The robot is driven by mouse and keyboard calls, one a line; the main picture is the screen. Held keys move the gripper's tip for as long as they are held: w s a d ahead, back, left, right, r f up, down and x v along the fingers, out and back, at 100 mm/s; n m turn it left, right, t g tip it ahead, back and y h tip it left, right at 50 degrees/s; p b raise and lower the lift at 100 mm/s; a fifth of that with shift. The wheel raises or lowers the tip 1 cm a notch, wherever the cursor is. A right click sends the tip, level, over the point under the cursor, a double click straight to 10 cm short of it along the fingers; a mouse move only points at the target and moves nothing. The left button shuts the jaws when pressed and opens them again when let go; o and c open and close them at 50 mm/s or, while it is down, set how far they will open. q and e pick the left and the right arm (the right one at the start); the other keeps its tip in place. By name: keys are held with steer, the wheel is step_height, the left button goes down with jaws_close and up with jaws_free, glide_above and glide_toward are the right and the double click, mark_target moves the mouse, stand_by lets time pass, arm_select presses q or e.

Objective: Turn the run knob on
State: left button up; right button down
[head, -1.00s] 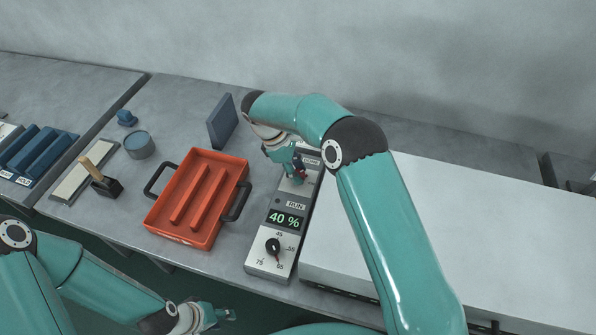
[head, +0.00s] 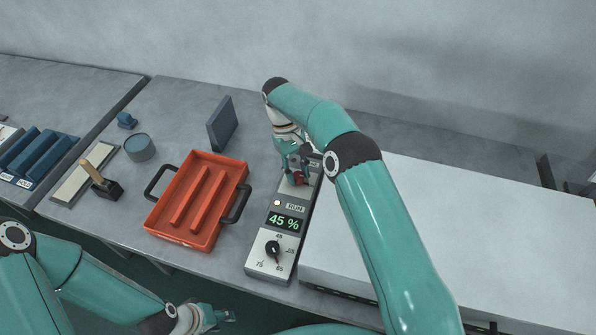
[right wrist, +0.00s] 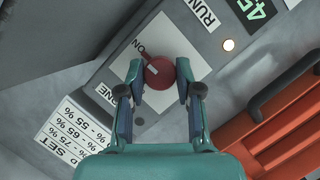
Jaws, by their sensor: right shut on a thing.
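The red run knob (right wrist: 160,73) sits on the grey control panel (right wrist: 110,68), with an "ON" label at its edge and a "RUN" label further up. Its pale pointer mark is turned toward the "ON" side. My right gripper (right wrist: 160,82) is shut on the knob, one finger on each side; in the head view the gripper (head: 298,180) largely covers it. The run lamp (right wrist: 228,44) glows, and it also shows in the head view (head: 277,202). The display (head: 284,222) reads 45 %. My left gripper (head: 222,316) is low in the head view, its jaws unclear.
A black dial (head: 273,249) is at the panel's near end. An orange tray (head: 239,165) with black handles stands left of the panel. A large white box (head: 450,220) stands right of it. A blue block (head: 222,122) stands behind the tray.

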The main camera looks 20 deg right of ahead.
mark_target(298, 174)
steer(key=shift+s+f+m, duration=0.1)
steer(key=shift+m, duration=0.3)
steer(key=c, duration=0.8)
jaws_free()
steer(key=shift+r, duration=0.45)
step_height(298, 174, up, 9)
steer(key=shift+r, duration=0.1)
